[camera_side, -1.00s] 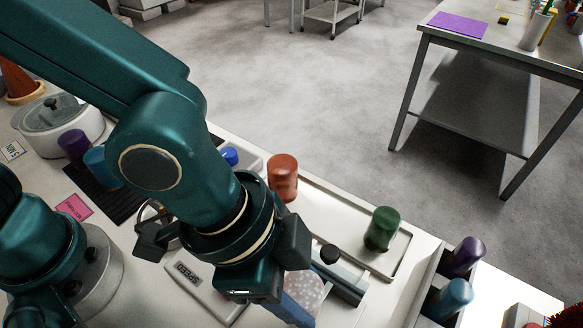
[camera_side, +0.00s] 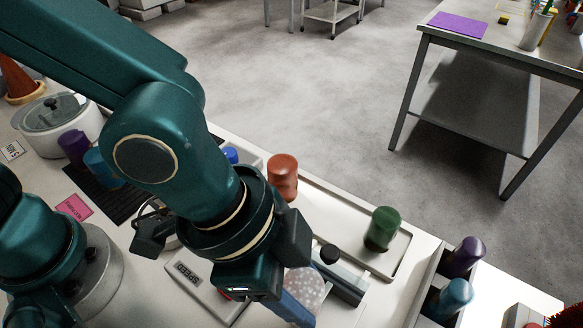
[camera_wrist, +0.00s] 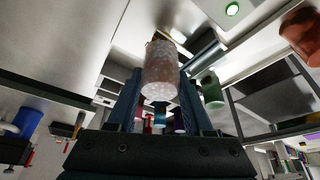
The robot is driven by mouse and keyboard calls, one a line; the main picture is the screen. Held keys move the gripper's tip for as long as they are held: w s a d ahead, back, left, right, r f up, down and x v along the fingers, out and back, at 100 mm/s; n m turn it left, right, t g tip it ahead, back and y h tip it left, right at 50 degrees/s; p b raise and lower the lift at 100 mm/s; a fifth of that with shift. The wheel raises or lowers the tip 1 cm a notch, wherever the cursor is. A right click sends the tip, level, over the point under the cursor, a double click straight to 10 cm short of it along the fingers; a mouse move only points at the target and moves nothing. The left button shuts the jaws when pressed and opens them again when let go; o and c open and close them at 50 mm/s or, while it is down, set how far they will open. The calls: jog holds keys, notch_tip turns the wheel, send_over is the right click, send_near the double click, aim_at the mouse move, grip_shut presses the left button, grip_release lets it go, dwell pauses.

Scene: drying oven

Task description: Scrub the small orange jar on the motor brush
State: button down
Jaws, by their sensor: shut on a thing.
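A pale pink jar with white speckles (camera_side: 306,288) is held in my gripper, partly hidden by the fingers in the side view. In the wrist view the speckled jar (camera_wrist: 160,72) sits between the two blue fingers, and my gripper (camera_wrist: 160,85) is shut on it. Whether its speckles are foam on an orange jar I cannot tell. Dark red bristles (camera_side: 568,317), possibly the motor brush, are cut off at the lower right corner.
A green jar (camera_side: 382,228) stands in a shallow tray (camera_side: 340,211). A grey rack (camera_side: 425,279) at right holds a purple jar (camera_side: 467,256) and a blue jar (camera_side: 452,298). A box labelled SPEED (camera_side: 192,276) lies under my arm. A white pot (camera_side: 62,125) is at far left.

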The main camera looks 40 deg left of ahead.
aim_at(316, 288)
jog(key=shift+r, duration=3.35)
jog(key=shift+s+a+f, duration=0.2)
jog(key=shift+a+f, duration=0.05)
jog(key=shift+a, duration=0.05)
jog(key=w+a+r+n+y, duration=0.1)
jog(key=w+a+n, duration=0.2)
jog(key=a, duration=0.6)
jog(key=w+a+r+n+t+y, duration=0.1)
jog(key=w+a+n, duration=0.2)
jog(key=a, duration=0.7)
jog(key=w+a+n+t+y, duration=0.1)
jog(key=w+a+n+y, duration=0.1)
jog(key=a+n, duration=0.4)
jog(key=w+a, duration=0.1)
jog(key=a, duration=0.3)
jog(key=shift+w+a+r, duration=0.2)
jog(key=shift+r, duration=0.2)
